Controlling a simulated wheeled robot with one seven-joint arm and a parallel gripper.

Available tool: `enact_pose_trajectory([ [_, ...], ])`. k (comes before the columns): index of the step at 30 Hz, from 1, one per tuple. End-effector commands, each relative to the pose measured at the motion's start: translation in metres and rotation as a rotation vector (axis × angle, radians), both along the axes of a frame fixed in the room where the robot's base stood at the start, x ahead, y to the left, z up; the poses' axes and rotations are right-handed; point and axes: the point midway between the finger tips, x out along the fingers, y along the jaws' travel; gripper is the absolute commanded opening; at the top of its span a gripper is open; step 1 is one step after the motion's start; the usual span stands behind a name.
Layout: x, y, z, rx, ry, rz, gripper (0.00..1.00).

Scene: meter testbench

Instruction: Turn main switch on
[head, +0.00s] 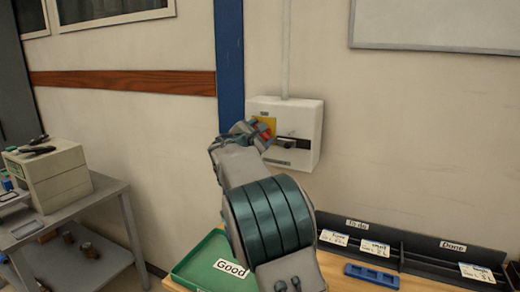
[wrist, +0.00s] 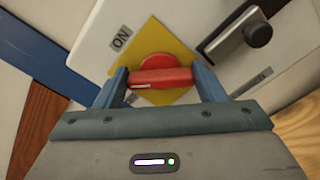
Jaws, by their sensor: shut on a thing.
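The main switch is a red rotary handle (wrist: 160,79) on a yellow square plate (wrist: 184,62), on the front of a white wall box (head: 310,117). An "ON" label (wrist: 121,38) sits beside the plate. My gripper (wrist: 161,84) is at the switch, its two blue fingers on either side of the red handle and shut on it. In the wrist view the handle lies nearly level across the picture, between the fingers. In the head view my gripper and wrist partly cover the plate and handle.
A black lever with a knob (wrist: 258,34) sits on the same box, close to my gripper. A blue post (head: 230,60) stands left of the box. Below are a green "Good" tray (head: 190,262), a blue holder (head: 371,276) and dark bins (head: 420,243). A metal cart (head: 112,190) is at left.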

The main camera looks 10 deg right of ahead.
Motion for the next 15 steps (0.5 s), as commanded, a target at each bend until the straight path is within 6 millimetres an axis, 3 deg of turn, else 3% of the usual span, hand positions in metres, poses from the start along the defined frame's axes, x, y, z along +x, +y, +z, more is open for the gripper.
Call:
enact_pose_trajectory([
  [1,-0.0001,-0.0001,-0.0094,0.037,-0.029,0.001,0.41],
  [15,-0.0008,-0.0014,-0.0087,0.392,-0.286,0.000,0.41],
])
